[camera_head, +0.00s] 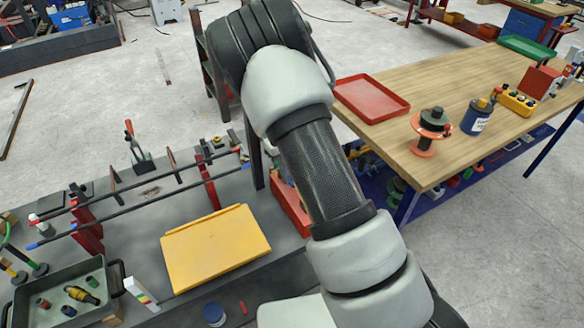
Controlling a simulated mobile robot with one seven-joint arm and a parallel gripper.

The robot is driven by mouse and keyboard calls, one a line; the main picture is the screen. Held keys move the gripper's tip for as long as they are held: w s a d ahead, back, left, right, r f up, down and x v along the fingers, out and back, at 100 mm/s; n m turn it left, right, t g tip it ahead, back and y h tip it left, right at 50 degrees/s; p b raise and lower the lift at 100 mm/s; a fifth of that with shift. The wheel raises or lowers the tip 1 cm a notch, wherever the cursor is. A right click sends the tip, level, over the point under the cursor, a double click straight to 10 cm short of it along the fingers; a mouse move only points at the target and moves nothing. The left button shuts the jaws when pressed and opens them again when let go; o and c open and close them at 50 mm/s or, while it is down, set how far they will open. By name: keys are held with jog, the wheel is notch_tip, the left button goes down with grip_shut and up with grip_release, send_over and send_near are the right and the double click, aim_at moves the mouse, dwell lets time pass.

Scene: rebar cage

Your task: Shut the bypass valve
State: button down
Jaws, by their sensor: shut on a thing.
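I cannot pick out a bypass valve for certain. An upright fitting with a red-tipped lever (135,147) stands at the back of the grey bench (190,195); I cannot tell whether it is a valve or a clamp. My arm rises from the bottom right and bends at the top middle. My gripper does not show; the arm's far end is hidden behind its own links or out of frame.
Two dark bars (140,206) run across red uprights (88,230) on the bench. A yellow board (214,247) and a grey tray (22,302) lie in front. A wooden table (405,140) at right carries a red tray (372,97), a spool (431,125) and a blue can (477,117).

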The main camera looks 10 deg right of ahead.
jog(key=shift+a+r+m, duration=0.1)
jog(key=shift+a+m, duration=0.1)
jog(key=shift+m, duration=0.3)
jog(key=c, duration=1.7)
grip_release()
notch_tip(320, 180, up, 17)
jog(key=shift+r+p, duration=0.15)
jog(key=shift+p, duration=0.35)
